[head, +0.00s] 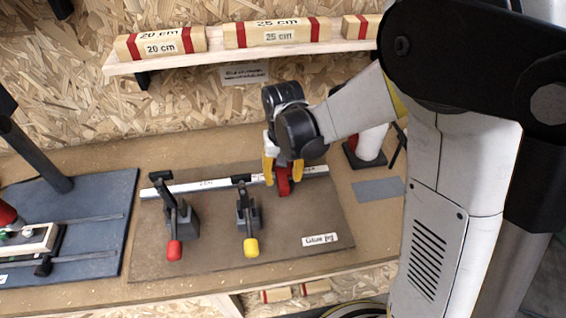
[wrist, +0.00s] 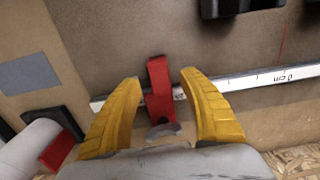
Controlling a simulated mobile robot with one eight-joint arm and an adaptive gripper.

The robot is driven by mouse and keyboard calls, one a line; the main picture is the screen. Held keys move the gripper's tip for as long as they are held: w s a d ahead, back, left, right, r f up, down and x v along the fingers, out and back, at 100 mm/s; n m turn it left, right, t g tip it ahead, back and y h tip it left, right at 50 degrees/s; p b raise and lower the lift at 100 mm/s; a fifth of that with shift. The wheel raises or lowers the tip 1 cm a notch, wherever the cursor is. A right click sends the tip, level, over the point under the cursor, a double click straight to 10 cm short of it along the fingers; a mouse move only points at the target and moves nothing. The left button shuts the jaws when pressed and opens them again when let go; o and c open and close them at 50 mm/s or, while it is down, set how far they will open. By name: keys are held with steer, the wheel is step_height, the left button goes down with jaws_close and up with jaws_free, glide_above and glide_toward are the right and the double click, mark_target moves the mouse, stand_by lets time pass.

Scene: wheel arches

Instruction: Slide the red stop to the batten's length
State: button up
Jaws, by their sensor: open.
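The red stop (head: 283,180) sits on the white rule (head: 222,184) that runs across the back of the brown board. In the wrist view the red stop (wrist: 160,92) stands upright in the picture between the yellow fingers, with gaps on both sides. My gripper (head: 283,172) is open around it, one finger to each side; it also shows in the wrist view (wrist: 161,88). The rule (wrist: 240,82) bears a "0 cm" mark at its right end in the wrist view. Battens marked 20 cm (head: 160,43) and 25 cm (head: 277,34) lie on the shelf.
Two clamps with a red handle (head: 174,248) and a yellow handle (head: 251,246) stand on the board (head: 290,257), left of my gripper. A grey plate (head: 378,188) lies right of the board. A blue board (head: 75,225) is at the left. The shelf (head: 185,61) overhangs behind.

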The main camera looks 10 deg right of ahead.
step_height(320, 180, up, 10)
steer(key=shift+f, duration=0.25)
steer(key=shift+s, duration=0.1)
steer(key=s+d+r+t+b, duration=0.1)
steer(key=s+d+r+t, duration=0.1)
steer(key=s+d, duration=0.3)
steer(key=s+d+r+t, duration=0.3)
steer(key=s+d+t, duration=0.2)
steer(key=s, duration=0.2)
steer(key=shift+s+b, duration=0.35)
stand_by(1.5)
